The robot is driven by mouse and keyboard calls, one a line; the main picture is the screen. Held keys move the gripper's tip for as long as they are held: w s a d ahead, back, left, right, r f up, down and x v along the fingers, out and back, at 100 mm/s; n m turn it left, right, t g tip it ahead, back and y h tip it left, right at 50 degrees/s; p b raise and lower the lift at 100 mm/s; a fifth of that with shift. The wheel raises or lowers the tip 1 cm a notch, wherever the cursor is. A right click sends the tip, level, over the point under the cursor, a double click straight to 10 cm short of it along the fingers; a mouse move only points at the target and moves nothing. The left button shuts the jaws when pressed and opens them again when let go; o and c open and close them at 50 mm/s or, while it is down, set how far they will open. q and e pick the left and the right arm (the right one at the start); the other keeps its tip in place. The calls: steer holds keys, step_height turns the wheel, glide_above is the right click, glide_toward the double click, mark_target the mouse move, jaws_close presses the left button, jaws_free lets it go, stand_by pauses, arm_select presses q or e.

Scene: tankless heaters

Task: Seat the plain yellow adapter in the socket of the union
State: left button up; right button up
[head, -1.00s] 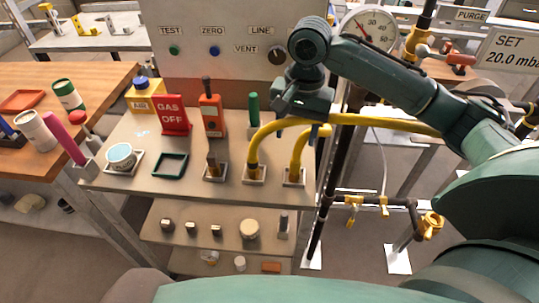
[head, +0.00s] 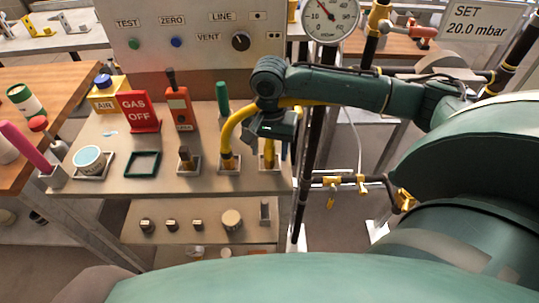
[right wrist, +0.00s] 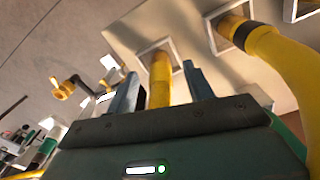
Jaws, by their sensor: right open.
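My right gripper (head: 271,139) is open above the right-hand holder on the upper shelf. In the right wrist view its two fingers (right wrist: 158,78) stand on either side of the plain yellow adapter (right wrist: 160,77), with gaps showing. The adapter (head: 269,158) stands upright in a square white-rimmed holder; its upper part is hidden by my gripper in the head view. A second yellow piece with a dark band (head: 229,157) curves up from the holder to its left. A brass fitting (head: 405,199) ends the pipework at right, possibly the union; its socket is not clear. My left gripper is not in view.
A black pipe (head: 311,150) runs upright just right of the shelf, near my arm. Brass valves (head: 333,181) sit on the pipework beyond it.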

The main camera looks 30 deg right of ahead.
steer(key=shift+f, duration=0.75)
steer(key=shift+c, duration=0.3)
jaws_close()
